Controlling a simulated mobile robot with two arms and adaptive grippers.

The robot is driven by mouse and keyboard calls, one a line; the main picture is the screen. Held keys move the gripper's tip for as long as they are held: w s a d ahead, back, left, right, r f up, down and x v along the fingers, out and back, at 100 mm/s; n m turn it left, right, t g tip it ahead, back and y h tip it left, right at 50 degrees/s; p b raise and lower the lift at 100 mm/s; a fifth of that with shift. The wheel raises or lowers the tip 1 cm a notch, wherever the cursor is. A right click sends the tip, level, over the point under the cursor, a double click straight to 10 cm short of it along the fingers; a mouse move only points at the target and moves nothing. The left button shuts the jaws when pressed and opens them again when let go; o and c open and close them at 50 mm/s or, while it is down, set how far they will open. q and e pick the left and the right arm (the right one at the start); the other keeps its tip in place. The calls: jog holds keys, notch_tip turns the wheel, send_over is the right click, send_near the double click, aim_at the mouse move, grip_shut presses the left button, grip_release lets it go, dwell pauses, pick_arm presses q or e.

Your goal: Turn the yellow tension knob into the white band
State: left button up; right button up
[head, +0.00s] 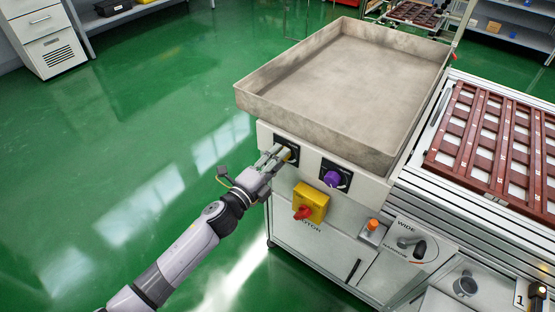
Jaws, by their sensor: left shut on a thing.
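The yellow tension knob (287,156) sits on a black dial plate (293,146) at the upper left of the machine's front panel. My left gripper (281,154) is at the knob, with its fingers shut on it. The fingers hide most of the knob and part of the dial. I cannot make out the white band or the knob's pointer. My right gripper is not in view.
A purple knob (332,178) is just right of the gripper. Below are a yellow box with a red switch (304,212) and an orange button (373,224). A metal tray (250,104) overhangs the panel. Green floor at left is clear.

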pick_arm(q)
jog(key=shift+f+m, duration=0.1)
jog(key=shift+m, duration=0.3)
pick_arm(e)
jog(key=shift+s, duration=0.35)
pick_arm(q)
jog(key=o, duration=1.2)
jog(key=shift+c, duration=0.2)
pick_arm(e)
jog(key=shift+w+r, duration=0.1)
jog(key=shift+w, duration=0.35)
